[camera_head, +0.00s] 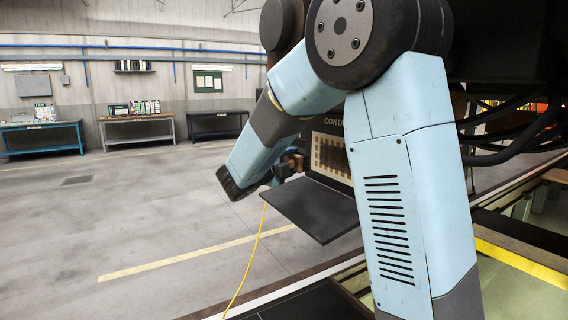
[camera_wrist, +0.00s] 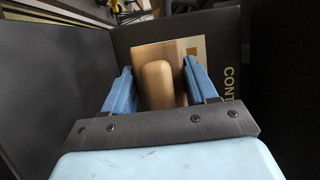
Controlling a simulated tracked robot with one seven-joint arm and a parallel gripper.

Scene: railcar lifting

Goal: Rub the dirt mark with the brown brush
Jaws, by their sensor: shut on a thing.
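In the wrist view my gripper (camera_wrist: 158,68) has its two blue fingers on either side of a tan-brown, rounded handle, which I take to be the brown brush (camera_wrist: 158,88). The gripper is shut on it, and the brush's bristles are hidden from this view. In the head view my gripper (camera_head: 291,163) is small and partly hidden behind my own arm, close to an upright dark panel (camera_head: 318,136) lettered "CONTA" with a tan grid on it. I cannot make out a dirt mark in either view, nor tell whether the brush touches the panel.
A flat dark shelf (camera_head: 312,208) juts out below the panel. A yellow cable (camera_head: 256,250) hangs from near it to the floor. Workbenches (camera_head: 137,132) stand far off along the wall. The floor (camera_head: 130,215) at left is open.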

